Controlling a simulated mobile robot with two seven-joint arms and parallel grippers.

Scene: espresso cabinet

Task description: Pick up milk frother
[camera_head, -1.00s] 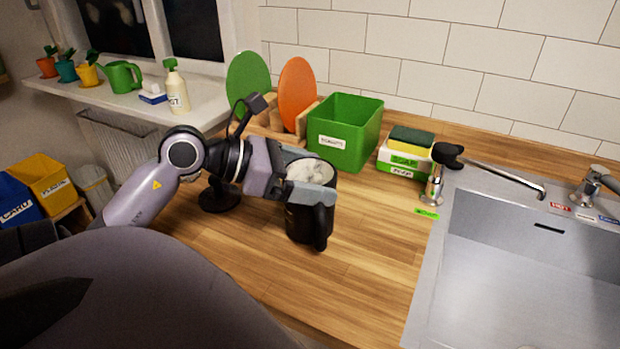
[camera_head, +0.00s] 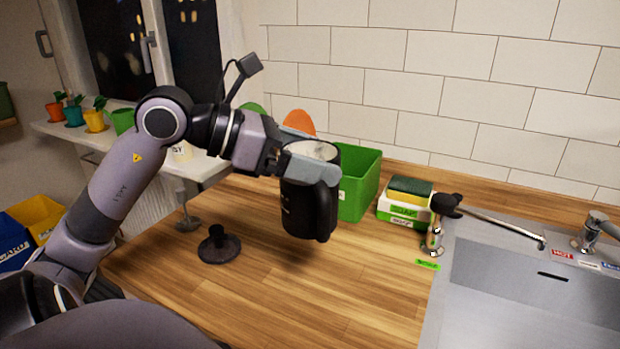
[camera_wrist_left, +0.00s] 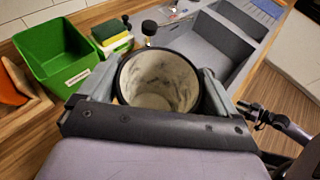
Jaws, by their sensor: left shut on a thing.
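The milk frother is a dark, almost black jug (camera_head: 308,212) with a handle on its front right and a pale, stained inside. My left gripper (camera_head: 312,165) is shut on it near the rim, one finger on each side. The jug is upright and appears held above the wooden counter. In the left wrist view I look down into the open jug (camera_wrist_left: 160,82), which holds no visible object, between the two fingers of the gripper (camera_wrist_left: 150,90).
A green box (camera_head: 360,185) stands just behind the jug. Sponges and soap (camera_head: 405,200) sit right of it, then the tap and sink (camera_head: 540,290). A black round stand (camera_head: 219,245) is on the counter at left. The front counter is clear.

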